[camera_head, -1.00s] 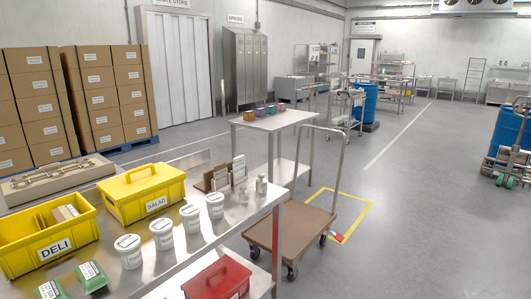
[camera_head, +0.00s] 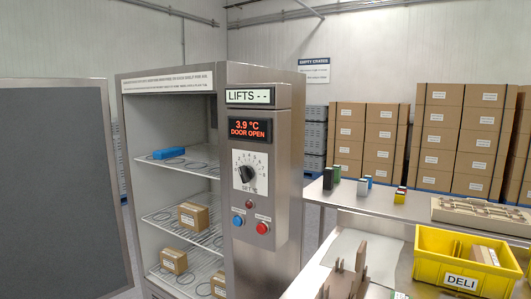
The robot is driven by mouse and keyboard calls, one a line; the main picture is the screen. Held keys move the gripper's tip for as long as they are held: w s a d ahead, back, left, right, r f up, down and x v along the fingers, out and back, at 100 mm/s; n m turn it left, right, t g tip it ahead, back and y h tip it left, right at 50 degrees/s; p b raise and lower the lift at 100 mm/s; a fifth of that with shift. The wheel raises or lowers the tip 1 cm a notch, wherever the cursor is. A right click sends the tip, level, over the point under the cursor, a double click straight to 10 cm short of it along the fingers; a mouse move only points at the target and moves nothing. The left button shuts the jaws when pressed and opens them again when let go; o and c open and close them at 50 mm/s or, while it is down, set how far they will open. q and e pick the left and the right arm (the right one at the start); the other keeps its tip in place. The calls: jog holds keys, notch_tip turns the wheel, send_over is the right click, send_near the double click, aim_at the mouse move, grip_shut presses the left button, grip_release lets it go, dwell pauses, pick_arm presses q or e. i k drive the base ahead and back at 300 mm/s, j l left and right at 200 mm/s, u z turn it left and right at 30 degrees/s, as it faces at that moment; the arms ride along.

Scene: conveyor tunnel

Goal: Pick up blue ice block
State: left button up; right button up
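The blue ice block (camera_head: 169,153) is a small flat blue bar. It lies on the upper wire shelf (camera_head: 190,163) inside the steel cabinet (camera_head: 260,80), near the left side of that shelf. The cabinet's front is open and its display (camera_head: 249,130) reads 3.9 °C, DOOR OPEN. Neither of my grippers shows in the head view, so where they are relative to the block is hidden.
A large dark grey panel (camera_head: 62,185) stands at the left, beside the cabinet opening. Cardboard boxes (camera_head: 194,215) sit on the lower shelves. A steel counter (camera_head: 400,203) with a yellow DELI crate (camera_head: 435,240) is at the right. Stacked cartons (camera_head: 445,130) stand behind.

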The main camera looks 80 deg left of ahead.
aim_at(175, 151)
jog(key=u, duration=3.25)
